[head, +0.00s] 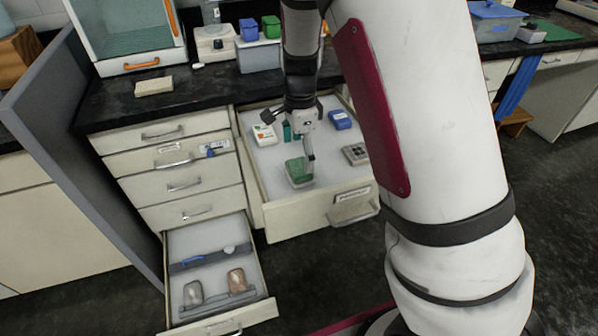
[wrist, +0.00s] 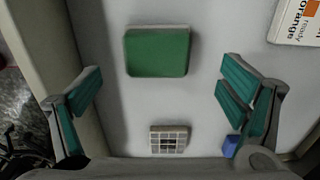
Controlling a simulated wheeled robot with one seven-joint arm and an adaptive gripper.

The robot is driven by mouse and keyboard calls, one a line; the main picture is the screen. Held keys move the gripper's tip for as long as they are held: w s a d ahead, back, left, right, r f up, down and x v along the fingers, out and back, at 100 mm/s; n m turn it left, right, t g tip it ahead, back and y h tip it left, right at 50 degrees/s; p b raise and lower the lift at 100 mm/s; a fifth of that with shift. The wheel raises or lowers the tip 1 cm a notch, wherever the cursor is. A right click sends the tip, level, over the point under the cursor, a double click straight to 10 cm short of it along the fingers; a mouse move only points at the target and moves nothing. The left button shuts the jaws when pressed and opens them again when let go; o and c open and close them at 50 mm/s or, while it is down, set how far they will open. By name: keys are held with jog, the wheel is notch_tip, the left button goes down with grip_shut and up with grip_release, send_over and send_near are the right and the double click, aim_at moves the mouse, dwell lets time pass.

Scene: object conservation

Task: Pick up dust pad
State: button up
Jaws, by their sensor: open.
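A green-topped block with a pale base (head: 299,171), likely the dust pad, lies in the front part of the open upper drawer. It also shows in the wrist view (wrist: 158,53), at top centre between the two fingers. My gripper (head: 298,142) hangs over this drawer, above and close to the green block in the head view. Its teal-padded fingers (wrist: 158,100) are spread wide with nothing between them. A small gridded grey item (head: 356,153) lies to the right in the drawer; it shows in the wrist view (wrist: 168,140) at bottom centre.
The upper drawer (head: 318,216) also holds a white-and-orange box (head: 264,134) and a blue box (head: 340,120). A lower drawer (head: 213,245) stands open with brushes and rock-like pieces. The black counter (head: 115,112) holds a beige pad (head: 154,86) and several containers. The drawer walls surround my gripper.

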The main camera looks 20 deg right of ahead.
aim_at(299, 166)
jog(key=f, duration=0.2)
jog(key=f+b, duration=0.1)
jog(key=f, duration=0.2)
jog(key=shift+s+a, duration=0.15)
jog(key=shift+s, duration=0.05)
jog(key=shift+r, duration=0.1)
jog(key=c, duration=1.3)
